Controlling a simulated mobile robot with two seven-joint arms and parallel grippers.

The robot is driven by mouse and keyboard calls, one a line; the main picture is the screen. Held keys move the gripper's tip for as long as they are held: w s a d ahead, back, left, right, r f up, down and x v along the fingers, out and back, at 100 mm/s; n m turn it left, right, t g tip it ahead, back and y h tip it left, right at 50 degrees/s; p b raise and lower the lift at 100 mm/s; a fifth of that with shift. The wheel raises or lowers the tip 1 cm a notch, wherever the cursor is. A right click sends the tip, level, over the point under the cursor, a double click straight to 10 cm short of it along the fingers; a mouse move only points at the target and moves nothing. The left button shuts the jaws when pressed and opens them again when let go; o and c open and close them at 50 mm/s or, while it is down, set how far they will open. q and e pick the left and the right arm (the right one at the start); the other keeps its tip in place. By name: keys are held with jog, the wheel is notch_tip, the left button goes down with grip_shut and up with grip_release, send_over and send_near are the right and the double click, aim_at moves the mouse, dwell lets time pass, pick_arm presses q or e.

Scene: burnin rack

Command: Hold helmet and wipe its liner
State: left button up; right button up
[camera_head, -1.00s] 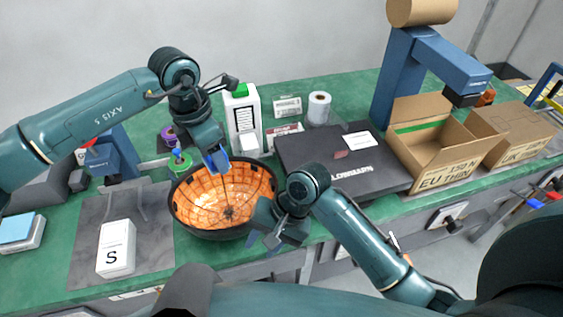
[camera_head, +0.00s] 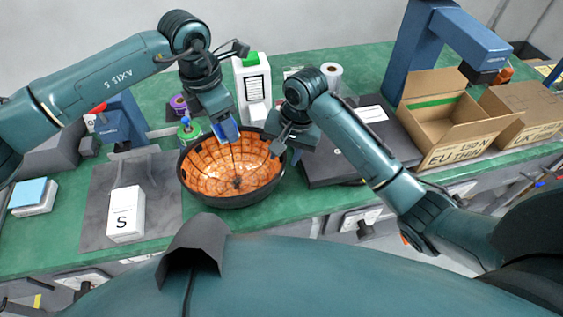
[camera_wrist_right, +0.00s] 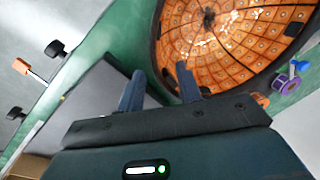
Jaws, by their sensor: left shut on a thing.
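The helmet (camera_head: 225,204) lies upside down on the green bench like a black bowl, its orange gridded liner (camera_head: 215,176) facing up. The liner also fills the upper right of the right wrist view (camera_wrist_right: 228,45). My left gripper (camera_head: 224,124) is shut on a blue pad or cloth (camera_head: 229,133), at the liner's far side; whether it touches the liner I cannot tell. My right gripper (camera_head: 287,153) is at the helmet's right rim. In the right wrist view its two fingers (camera_wrist_right: 161,84) are apart, with the rim appearing between them; contact is unclear.
A white box marked S (camera_head: 126,216) stands on a grey mat (camera_head: 98,178) at left. A dark flat case (camera_head: 320,172) and an open carton (camera_head: 440,135) are at right.

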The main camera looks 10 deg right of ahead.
jog(key=shift+w+a+f, duration=0.1)
jog(key=shift+a+f, duration=0.05)
jog(key=shift+f, duration=0.75)
jog(key=shift+w+a+f, duration=0.1)
jog(key=shift+a+f, duration=0.1)
jog(key=shift+f, duration=0.65)
jog(key=shift+w+a+f, duration=0.1)
jog(key=shift+a+f, duration=0.05)
jog(key=shift+f, duration=0.75)
jog(key=shift+c, duration=0.2)
grip_shut()
jog(key=shift+s, duration=0.1)
